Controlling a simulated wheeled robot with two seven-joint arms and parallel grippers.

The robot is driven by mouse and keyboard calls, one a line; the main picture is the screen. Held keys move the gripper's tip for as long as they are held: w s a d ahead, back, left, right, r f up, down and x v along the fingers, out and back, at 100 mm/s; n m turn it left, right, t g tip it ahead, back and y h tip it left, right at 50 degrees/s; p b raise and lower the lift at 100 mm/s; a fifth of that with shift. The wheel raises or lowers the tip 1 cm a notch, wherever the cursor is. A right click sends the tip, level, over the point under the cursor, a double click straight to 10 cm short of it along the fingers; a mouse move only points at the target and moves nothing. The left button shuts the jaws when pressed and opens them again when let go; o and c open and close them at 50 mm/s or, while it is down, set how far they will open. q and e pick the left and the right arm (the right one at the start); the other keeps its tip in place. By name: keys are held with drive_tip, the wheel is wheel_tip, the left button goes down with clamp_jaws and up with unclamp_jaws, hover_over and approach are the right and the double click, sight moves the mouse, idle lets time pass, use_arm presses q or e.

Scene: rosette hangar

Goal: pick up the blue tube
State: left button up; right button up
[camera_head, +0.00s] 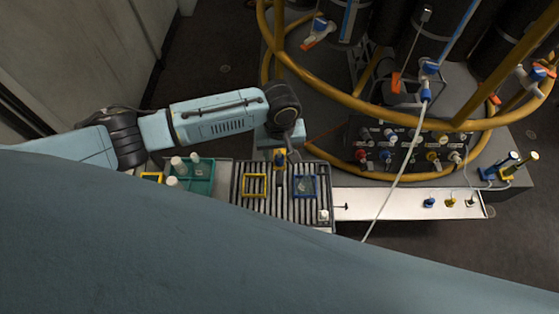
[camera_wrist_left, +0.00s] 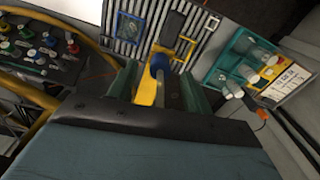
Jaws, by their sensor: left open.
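My left gripper (camera_head: 280,148) is over the slatted rack, pointing down. In the left wrist view its two dark green fingers (camera_wrist_left: 160,84) are apart. A blue-topped piece (camera_wrist_left: 158,64) shows between them, with yellow beside and below it; it looks like the blue tube, and I cannot tell whether the fingers touch it. In the head view a small blue and yellow piece (camera_head: 280,160) shows just under the gripper, partly hidden by it. My right gripper is not in view.
The slatted rack (camera_head: 236,210) carries a yellow frame (camera_head: 254,185) and a blue frame (camera_head: 312,187). A teal tray (camera_head: 202,186) with white-capped pieces stands to its left. A white shelf (camera_head: 400,204) extends right, below thick yellow pipes (camera_head: 340,98). Blue and yellow holders (camera_head: 496,173) stand at far right.

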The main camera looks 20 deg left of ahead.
use_arm(q)
drive_tip(key=shift+f, duration=1.4)
drive_tip(key=c, duration=1)
drive_tip(key=shift+r, duration=0.1)
drive_tip(key=shift+r+p, duration=1.3)
drive_tip(key=shift+r, duration=14)
